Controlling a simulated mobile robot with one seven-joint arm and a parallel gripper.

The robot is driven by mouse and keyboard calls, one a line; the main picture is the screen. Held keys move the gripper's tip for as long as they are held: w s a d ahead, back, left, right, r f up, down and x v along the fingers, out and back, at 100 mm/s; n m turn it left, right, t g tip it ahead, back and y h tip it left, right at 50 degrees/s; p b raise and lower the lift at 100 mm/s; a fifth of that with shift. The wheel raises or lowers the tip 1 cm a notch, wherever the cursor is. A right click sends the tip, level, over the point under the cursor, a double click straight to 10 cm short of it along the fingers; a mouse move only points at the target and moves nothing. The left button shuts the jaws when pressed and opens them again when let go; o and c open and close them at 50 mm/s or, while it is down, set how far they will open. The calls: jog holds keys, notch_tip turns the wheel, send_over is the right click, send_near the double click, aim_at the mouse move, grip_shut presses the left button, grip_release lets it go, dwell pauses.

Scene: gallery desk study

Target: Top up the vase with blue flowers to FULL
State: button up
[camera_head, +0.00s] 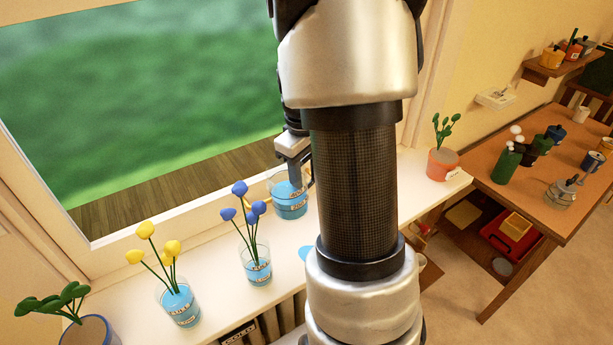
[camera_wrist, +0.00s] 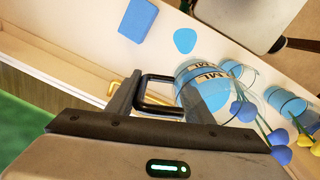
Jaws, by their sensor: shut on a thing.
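The vase with blue flowers (camera_head: 257,274) stands upright on the white sill, a clear glass with blue water in its lower part and a marked band. Its blue blooms also show in the wrist view (camera_wrist: 243,108). A larger clear jug (camera_head: 290,208) with blue water and a lettered band is behind and right of it; it also shows in the wrist view (camera_wrist: 190,72). My gripper (camera_head: 297,172) is shut at the jug, with a dark loop between its fingers in the wrist view. The jug looks about upright; whether it touches the sill is unclear.
A vase with yellow flowers (camera_head: 183,308) stands left of the blue one, with a leafy plant pot (camera_head: 88,332) at far left. A flat blue patch (camera_wrist: 185,40) and a blue rectangle (camera_wrist: 138,20) lie on the sill. An orange plant pot (camera_head: 442,164) stands at its right end.

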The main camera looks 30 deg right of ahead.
jog(key=shift+w+a+r, duration=0.1)
jog(key=shift+w+r, duration=0.1)
jog(key=shift+s+a+r+h, duration=0.3)
jog(key=shift+a+r+h, duration=0.1)
jog(key=shift+r+h, duration=0.15)
jog(key=shift+s+a+r+t+h, duration=0.15)
jog(key=shift+a+r+t+h, duration=0.35)
jog(key=shift+a+r+h, duration=0.35)
jog(key=shift+d+b, duration=0.1)
jog(key=shift+b, duration=0.3)
notch_tip(320, 180, up, 4)
jog(key=h+b, duration=0.1)
jog(key=b, duration=0.1)
jog(key=t+h+b, duration=0.1)
jog(key=b, duration=0.1)
jog(key=shift+f+h, duration=0.25)
jog(key=shift+h, duration=0.05)
jog(key=r+h+b, duration=0.1)
jog(key=b, duration=0.1)
jog(key=r+h+b, duration=0.1)
jog(key=r, duration=0.1)
jog(key=shift+s+a+t+h+b, duration=0.1)
jog(key=shift+a+t+h+b, duration=0.25)
jog(key=shift+t+h, duration=0.05)
jog(key=shift+r, duration=0.4)
jog(key=shift+a+h+b, duration=0.1)
jog(key=shift+h+b, duration=0.2)
jog(key=shift+b, duration=0.15)
